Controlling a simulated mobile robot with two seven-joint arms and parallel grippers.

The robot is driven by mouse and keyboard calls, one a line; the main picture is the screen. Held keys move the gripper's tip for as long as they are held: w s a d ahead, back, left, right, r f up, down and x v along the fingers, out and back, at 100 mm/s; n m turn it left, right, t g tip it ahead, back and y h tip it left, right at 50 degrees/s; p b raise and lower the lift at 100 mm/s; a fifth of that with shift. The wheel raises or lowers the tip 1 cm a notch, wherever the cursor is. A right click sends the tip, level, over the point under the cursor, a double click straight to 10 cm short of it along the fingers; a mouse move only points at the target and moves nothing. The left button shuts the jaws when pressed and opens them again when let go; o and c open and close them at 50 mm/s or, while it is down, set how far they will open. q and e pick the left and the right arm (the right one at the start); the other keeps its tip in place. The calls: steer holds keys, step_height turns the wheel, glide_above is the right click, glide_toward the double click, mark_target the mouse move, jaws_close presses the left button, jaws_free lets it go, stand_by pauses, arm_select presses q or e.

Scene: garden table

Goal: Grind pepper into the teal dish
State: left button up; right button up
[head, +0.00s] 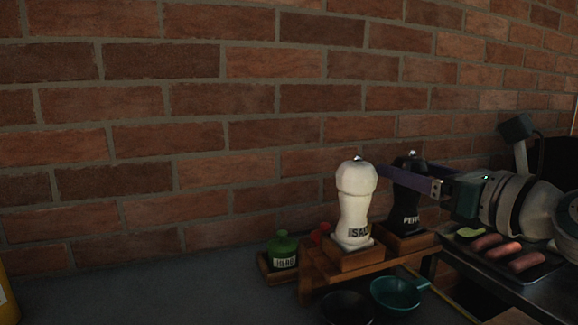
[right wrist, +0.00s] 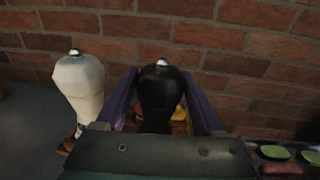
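The black pepper mill (head: 407,207) stands upright on a wooden stand at the right. In the right wrist view the mill (right wrist: 160,92) stands between the two purple fingers of my right gripper (right wrist: 161,85). The gripper comes in from the right in the head view (head: 408,180), with the near finger across the mill's upper part. The fingers look open, with a narrow gap beside the mill; contact is not clear. The teal dish (head: 398,292) sits in front of the stand, with its handle to the right. My left gripper is out of view.
The white salt mill (head: 352,205) stands close left of the pepper mill. A green bottle (head: 283,250), a red item (head: 320,233) and a dark bowl (head: 347,308) are near the wooden stand. Sausages (head: 488,242) lie on a grill at right. A brick wall (head: 200,130) rises behind.

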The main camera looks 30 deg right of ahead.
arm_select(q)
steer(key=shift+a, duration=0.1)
arm_select(e)
steer(key=o, duration=0.4)
steer(key=shift+s+f, duration=0.1)
steer(key=shift+s, duration=0.4)
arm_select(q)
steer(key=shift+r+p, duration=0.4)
arm_select(e)
steer(key=shift+s, duration=4.45)
